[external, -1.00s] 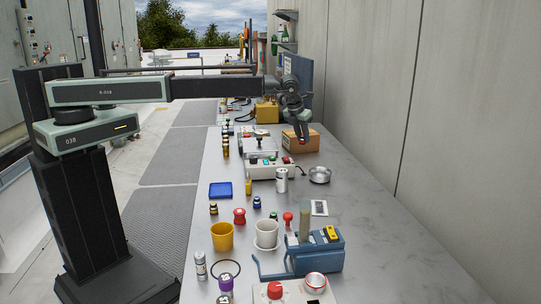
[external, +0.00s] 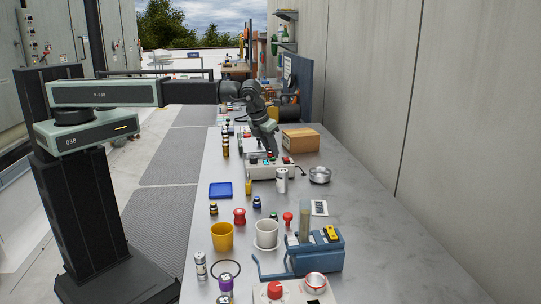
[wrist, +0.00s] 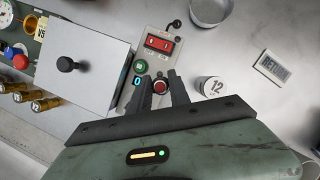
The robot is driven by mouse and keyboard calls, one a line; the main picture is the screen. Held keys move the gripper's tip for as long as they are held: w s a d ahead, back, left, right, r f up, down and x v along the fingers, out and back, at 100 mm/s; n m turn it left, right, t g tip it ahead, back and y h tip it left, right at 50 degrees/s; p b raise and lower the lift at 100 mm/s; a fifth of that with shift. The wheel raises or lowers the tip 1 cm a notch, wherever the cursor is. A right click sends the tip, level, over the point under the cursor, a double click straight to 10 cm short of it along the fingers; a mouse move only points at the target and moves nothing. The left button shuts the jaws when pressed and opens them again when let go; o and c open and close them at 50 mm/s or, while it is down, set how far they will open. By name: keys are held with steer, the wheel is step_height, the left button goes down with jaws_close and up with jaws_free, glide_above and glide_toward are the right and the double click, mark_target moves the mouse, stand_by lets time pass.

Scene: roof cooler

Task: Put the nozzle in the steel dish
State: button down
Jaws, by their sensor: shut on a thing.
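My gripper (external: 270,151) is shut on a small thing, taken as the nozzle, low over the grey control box. In the wrist view a round red piece with a pale rim, apparently the nozzle (wrist: 160,87), shows between the fingertips; its full shape is hidden. The steel dish (external: 320,175) stands on the bench to the right of my gripper and a little nearer the camera. It also shows in the wrist view (wrist: 209,12), cut by the top edge. I see nothing in it in the external view.
The control box (external: 273,172) has coloured buttons and a red switch. A white can (external: 282,180) stands between it and the nearer clutter. A cardboard box (external: 300,139) stands behind the dish. Bench on the right is clear.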

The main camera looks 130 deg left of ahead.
steer(key=w+a+f+b, duration=0.1)
steer(key=w+a, duration=0.7)
steer(key=w, duration=0.4)
steer(key=shift+w+a+f, duration=0.25)
steer(key=shift+w+a, duration=0.15)
steer(key=f+b, duration=0.2)
steer(key=b, duration=0.1)
steer(key=f+b, duration=0.1)
steer(key=f, duration=0.1)
steer(key=shift+w+a, duration=0.2)
steer(key=shift+w, duration=0.05)
steer(key=shift+r, duration=0.2)
steer(key=shift+f+b, duration=0.6)
steer(key=shift+b, duration=0.05)
steer(key=c, duration=1.2)
jaws_free()
steer(key=shift+r, duration=0.1)
